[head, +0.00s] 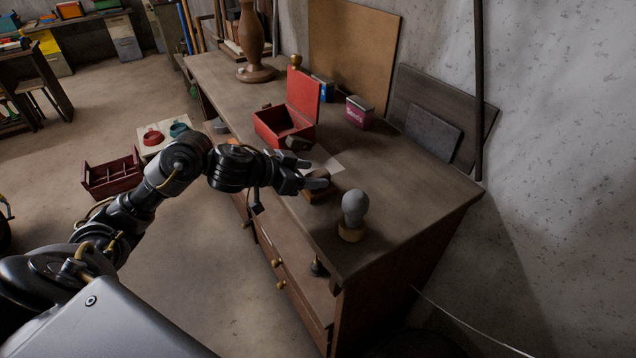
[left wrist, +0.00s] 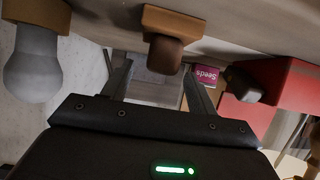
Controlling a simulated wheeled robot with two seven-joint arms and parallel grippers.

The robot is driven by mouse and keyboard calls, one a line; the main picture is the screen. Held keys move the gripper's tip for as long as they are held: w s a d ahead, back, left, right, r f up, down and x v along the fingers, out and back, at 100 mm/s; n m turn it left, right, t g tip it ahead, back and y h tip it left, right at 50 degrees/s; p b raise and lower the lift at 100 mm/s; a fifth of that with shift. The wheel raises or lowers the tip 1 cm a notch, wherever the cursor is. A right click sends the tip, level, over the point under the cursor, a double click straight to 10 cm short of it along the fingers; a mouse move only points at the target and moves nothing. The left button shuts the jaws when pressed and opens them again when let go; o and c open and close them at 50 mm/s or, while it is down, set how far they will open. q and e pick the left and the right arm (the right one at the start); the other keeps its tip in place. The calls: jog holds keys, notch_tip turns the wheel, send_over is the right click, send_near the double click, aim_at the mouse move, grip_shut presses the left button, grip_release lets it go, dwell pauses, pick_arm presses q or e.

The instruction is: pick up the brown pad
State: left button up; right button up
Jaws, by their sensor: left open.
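The brown pad (head: 318,197) stands on the workbench just beyond and below my left gripper, partly hidden by its fingers in the head view. In the left wrist view, which is upside down, the pad (left wrist: 168,24) shows as an orange-brown base with a darker rounded block (left wrist: 165,55) on it. My left gripper (head: 313,173) is open and empty. Its fingers (left wrist: 158,76) point toward the pad's area, with the dark block appearing between and beyond the tips. I cannot tell whether they touch. My right gripper is not in view.
A grey bulb on a wooden base (head: 354,207) stands close to the right of the pad. An open red box (head: 270,127), a dark block (head: 297,144), a pale sheet (head: 329,163) and a pink seeds tin (head: 359,112) lie behind.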

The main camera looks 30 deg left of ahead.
pick_arm(q)
jog(key=shift+w+d, duration=0.1)
jog(key=shift+w, duration=0.05)
jog(key=shift+c, duration=0.7)
jog(key=c, duration=0.9)
jog(key=shift+c, duration=0.2)
